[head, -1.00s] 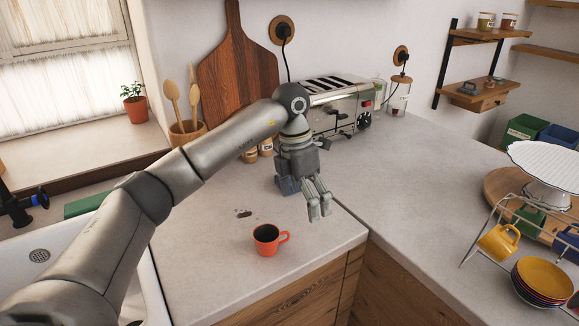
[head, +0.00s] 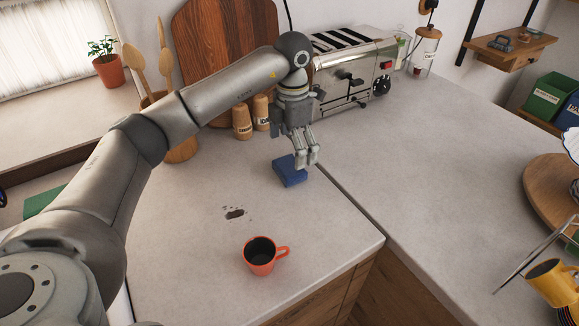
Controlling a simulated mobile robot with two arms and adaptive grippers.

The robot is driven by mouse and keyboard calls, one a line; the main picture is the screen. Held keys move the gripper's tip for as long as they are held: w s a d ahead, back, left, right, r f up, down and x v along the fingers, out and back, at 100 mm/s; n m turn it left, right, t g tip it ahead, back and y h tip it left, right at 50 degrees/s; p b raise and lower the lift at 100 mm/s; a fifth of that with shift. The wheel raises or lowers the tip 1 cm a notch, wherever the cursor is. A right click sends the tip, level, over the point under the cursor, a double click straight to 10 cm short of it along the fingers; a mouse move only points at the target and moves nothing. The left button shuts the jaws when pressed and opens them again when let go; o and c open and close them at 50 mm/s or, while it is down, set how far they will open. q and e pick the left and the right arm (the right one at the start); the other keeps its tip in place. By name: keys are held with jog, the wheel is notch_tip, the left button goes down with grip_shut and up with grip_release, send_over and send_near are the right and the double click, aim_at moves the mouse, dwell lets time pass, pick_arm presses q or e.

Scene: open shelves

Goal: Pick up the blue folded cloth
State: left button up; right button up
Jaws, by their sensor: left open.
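The blue folded cloth (head: 289,173) lies flat on the pale countertop, in front of the toaster and beside the seam between two counter sections. My left gripper (head: 307,163) hangs just above the right side of the cloth, fingers pointing down and apart. It holds nothing, and its fingers hide part of the cloth's far right edge. I cannot tell whether the fingertips touch the cloth. My right gripper is not in view.
The right counter (head: 430,160) is mostly clear.

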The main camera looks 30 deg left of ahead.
aim_at(290, 165)
pick_arm(q)
jog(key=f, duration=0.1)
jog(key=f+p, duration=0.1)
jog(key=f, duration=0.3)
jog(key=shift+s+a+p, duration=0.25)
jog(key=shift+s+p, duration=0.05)
jog(key=shift+f, duration=0.35)
jog(key=c, duration=1.1)
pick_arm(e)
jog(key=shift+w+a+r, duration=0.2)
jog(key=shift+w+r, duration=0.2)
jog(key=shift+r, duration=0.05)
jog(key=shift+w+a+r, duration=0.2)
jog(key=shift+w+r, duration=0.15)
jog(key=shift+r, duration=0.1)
